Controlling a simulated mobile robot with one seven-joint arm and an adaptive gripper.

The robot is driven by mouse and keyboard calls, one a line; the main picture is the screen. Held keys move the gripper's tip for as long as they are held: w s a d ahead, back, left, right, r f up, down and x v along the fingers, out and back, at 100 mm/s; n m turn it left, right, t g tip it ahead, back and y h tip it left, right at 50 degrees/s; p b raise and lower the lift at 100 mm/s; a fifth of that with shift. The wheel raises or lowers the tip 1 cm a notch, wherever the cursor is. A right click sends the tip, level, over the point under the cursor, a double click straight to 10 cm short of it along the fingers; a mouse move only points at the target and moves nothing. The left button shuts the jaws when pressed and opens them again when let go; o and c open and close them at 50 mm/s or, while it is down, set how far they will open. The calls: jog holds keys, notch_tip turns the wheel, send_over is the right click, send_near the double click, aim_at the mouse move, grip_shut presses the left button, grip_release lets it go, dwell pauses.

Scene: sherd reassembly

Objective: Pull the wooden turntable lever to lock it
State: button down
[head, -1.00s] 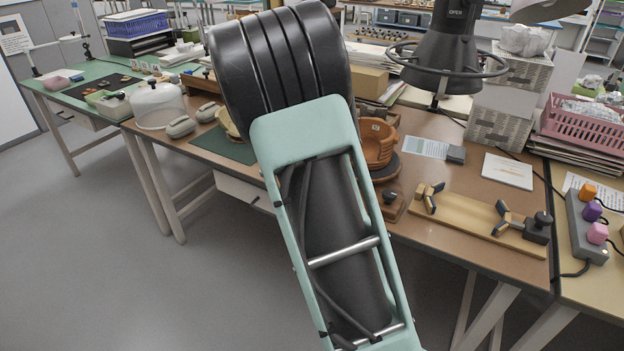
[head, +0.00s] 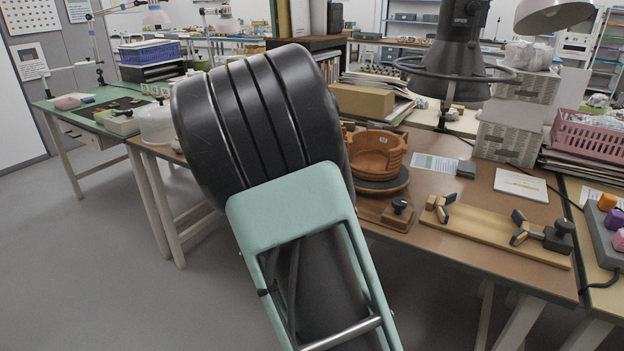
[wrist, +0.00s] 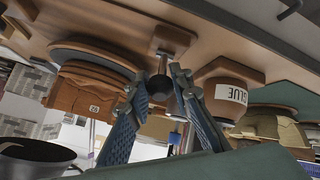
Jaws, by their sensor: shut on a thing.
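In the wrist view, which is upside down, a wooden block (wrist: 172,40) near the table's front edge carries a short lever with a dark round knob (wrist: 160,88). The two blue ribbed fingers of my gripper (wrist: 157,92) are closed on the knob, one on each side. The turntable (wrist: 97,57) stands to the left of the lever, with a brown segmented bowl (wrist: 85,88) on it. In the head view the turntable (head: 385,184) and bowl (head: 377,153) show right of my arm, which hides my gripper and that lever.
A glue pot (wrist: 225,95) is close beside the lever.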

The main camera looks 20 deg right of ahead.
jog(key=c, duration=1.7)
grip_release()
jog(key=shift+a, duration=0.1)
jog(key=v, duration=1.2)
jog(key=shift+s, duration=0.1)
